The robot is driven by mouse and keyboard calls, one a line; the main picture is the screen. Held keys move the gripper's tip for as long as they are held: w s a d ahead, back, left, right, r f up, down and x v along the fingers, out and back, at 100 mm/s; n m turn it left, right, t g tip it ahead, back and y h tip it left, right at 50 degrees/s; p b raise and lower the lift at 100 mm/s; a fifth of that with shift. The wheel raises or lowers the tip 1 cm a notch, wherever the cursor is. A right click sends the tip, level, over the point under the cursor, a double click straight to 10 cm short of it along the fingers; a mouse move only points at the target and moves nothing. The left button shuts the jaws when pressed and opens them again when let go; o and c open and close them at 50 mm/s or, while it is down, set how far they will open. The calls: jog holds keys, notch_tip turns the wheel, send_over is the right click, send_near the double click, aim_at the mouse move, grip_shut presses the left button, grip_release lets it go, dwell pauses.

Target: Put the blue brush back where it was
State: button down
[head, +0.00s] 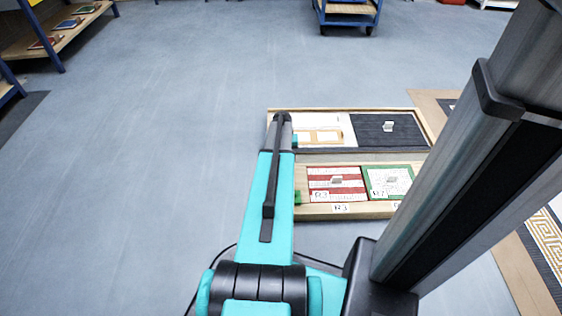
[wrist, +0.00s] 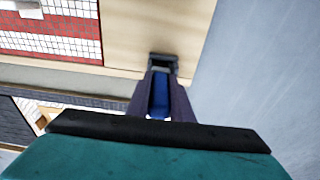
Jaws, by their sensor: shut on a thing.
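My gripper (wrist: 162,66) points away from the camera in the wrist view and is shut on the blue brush (wrist: 159,94). Only a blue strip of the brush shows between the dark fingers; its far end is hidden by the fingertips. The fingertips are over a bare pale wooden part of the tray (wrist: 130,38), to the right of a red-and-white mosaic panel (wrist: 75,45). I cannot tell whether the brush touches the wood.
In the head view the front tray (head: 325,213) holds the red-and-white panel and a green-bordered panel (head: 389,181). A back tray holds a dark panel (head: 385,130) and a white-and-tan one (head: 320,130). Floor at the left is clear. A blue cart (head: 347,17) stands far back.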

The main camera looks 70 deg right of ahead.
jog(key=shift+f, duration=0.1)
jog(key=c, duration=1.6)
grip_release()
jog(key=shift+o, duration=0.2)
notch_tip(320, 180, up, 12)
jog(key=a+p, duration=0.1)
jog(key=p, duration=0.4)
jog(key=shift+s+a, duration=0.2)
jog(key=shift+s, duration=0.1)
